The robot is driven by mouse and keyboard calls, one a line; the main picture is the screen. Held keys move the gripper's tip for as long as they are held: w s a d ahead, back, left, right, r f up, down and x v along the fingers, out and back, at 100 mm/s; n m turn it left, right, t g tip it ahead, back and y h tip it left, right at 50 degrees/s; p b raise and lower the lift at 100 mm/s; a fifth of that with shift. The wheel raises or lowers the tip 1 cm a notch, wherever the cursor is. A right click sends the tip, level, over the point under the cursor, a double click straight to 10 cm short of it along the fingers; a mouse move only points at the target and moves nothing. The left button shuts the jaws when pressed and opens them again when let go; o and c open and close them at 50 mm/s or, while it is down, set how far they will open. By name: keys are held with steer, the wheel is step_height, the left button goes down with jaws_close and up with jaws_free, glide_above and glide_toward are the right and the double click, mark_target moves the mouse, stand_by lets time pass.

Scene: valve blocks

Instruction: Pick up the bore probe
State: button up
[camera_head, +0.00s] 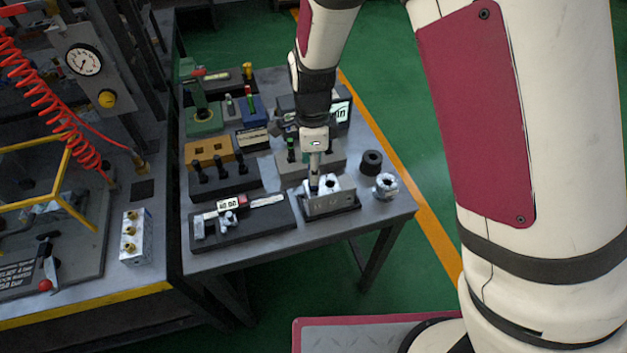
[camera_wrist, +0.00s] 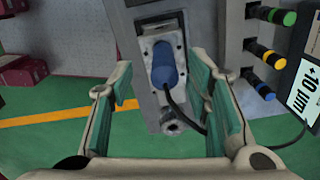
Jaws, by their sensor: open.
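A blue cylindrical body with a dark cable, which looks like the bore probe (camera_wrist: 165,62), stands in a pale holder plate in the wrist view. My gripper (camera_wrist: 161,82) is open, with a green-padded finger on either side of the blue body. No finger visibly touches it, and the height gap is hard to judge. In the head view my gripper (camera_head: 314,178) points down over the right part of the bench. I cannot pick out the probe there; my arm and gripper cover part of that area.
Ringed pins (camera_wrist: 265,52) and a display reading 10 µm (camera_wrist: 304,92) stand right of the probe. In the head view, a metal block in a fixture (camera_head: 332,208), a black ring (camera_head: 371,162), a metal ring (camera_head: 386,186) and a caliper tray (camera_head: 265,226) crowd the bench.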

steer(key=shift+w+f, duration=0.2)
steer(key=shift+f, duration=2.15)
jaws_close()
